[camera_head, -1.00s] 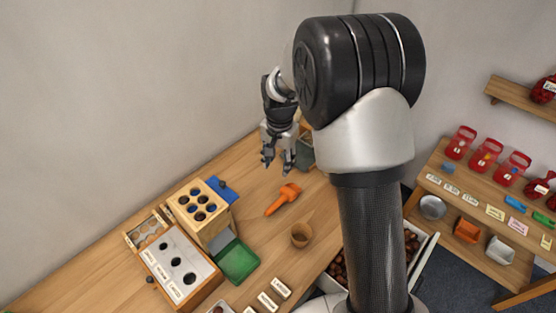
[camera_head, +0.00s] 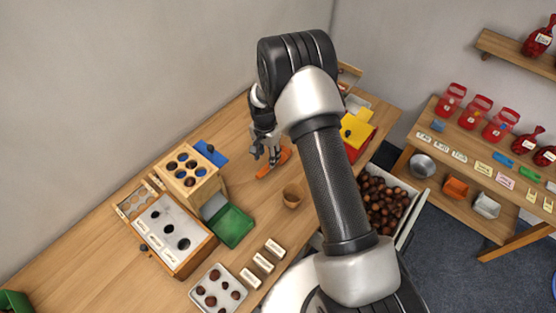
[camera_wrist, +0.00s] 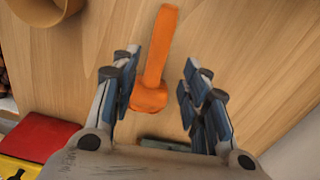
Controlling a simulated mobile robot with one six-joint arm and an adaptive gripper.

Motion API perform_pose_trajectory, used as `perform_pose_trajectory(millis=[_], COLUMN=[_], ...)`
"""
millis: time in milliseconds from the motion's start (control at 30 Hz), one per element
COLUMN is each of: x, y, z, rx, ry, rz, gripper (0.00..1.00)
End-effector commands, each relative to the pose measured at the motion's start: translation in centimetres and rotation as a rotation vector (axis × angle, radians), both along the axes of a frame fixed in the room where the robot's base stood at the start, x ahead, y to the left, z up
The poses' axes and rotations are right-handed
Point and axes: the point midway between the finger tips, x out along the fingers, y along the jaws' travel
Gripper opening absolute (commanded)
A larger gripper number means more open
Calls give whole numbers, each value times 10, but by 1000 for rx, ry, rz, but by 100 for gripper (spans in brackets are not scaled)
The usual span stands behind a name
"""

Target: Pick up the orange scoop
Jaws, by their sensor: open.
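The orange scoop (camera_head: 275,163) lies on the wooden table, partly hidden by my gripper in the head view. In the wrist view the orange scoop (camera_wrist: 152,70) shows its handle pointing away and its rounded end near my fingers. My gripper (camera_head: 265,154) is over the table at the scoop. In the wrist view my gripper (camera_wrist: 158,88) is open, with one finger on each side of the scoop. A gap shows between each finger and the scoop. I cannot tell the exact height above the table.
A small brown cup (camera_head: 292,196) stands near the scoop; it also shows in the wrist view (camera_wrist: 45,8). A green tray (camera_head: 232,226) and wooden block with holes (camera_head: 187,176) stand left. A yellow and red box (camera_head: 357,131) and chestnut bin (camera_head: 412,190) are right.

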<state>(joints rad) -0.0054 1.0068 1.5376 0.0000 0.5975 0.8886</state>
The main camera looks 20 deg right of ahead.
Motion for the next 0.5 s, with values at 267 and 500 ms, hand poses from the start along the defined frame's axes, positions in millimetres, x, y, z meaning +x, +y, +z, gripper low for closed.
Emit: perform_pose_trajectory(millis=[267,500], x=[-1,-3], y=[-1,-4], z=[-17,-54], rx=[0,0], ry=[0,1], rz=[0,0], gripper=[42,42])
